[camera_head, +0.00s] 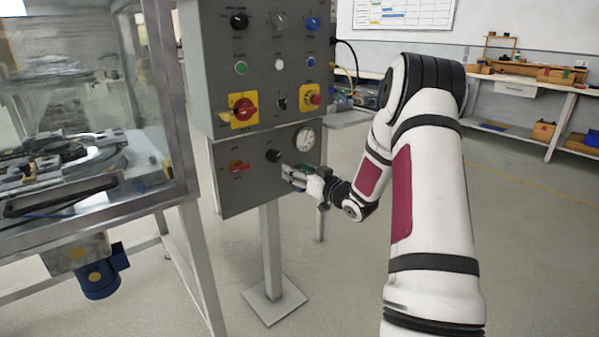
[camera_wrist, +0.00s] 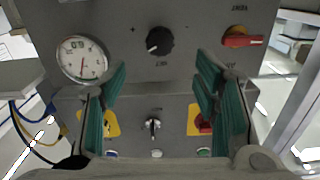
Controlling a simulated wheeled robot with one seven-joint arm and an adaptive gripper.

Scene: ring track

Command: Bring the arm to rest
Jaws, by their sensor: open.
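My arm (camera_head: 429,190) reaches forward from the lower right of the head view, bent at the elbow. My gripper (camera_head: 287,174) is at its end, close to the lower grey panel, just below a black knob (camera_head: 273,156). In the wrist view my gripper (camera_wrist: 160,85) is open, with its green-lined fingers apart on either side and nothing between them. The black knob (camera_wrist: 159,41) shows beyond the fingertips, between them in the picture. I cannot tell whether any finger touches the panel.
The grey control panel (camera_head: 224,77) stands on a post with a square foot (camera_head: 275,300). It carries a round gauge (camera_head: 305,139) and a red lever (camera_head: 239,167). A glass-sided machine (camera_head: 90,90) stands at left. A workbench (camera_head: 530,86) is at the back right. Open floor lies between.

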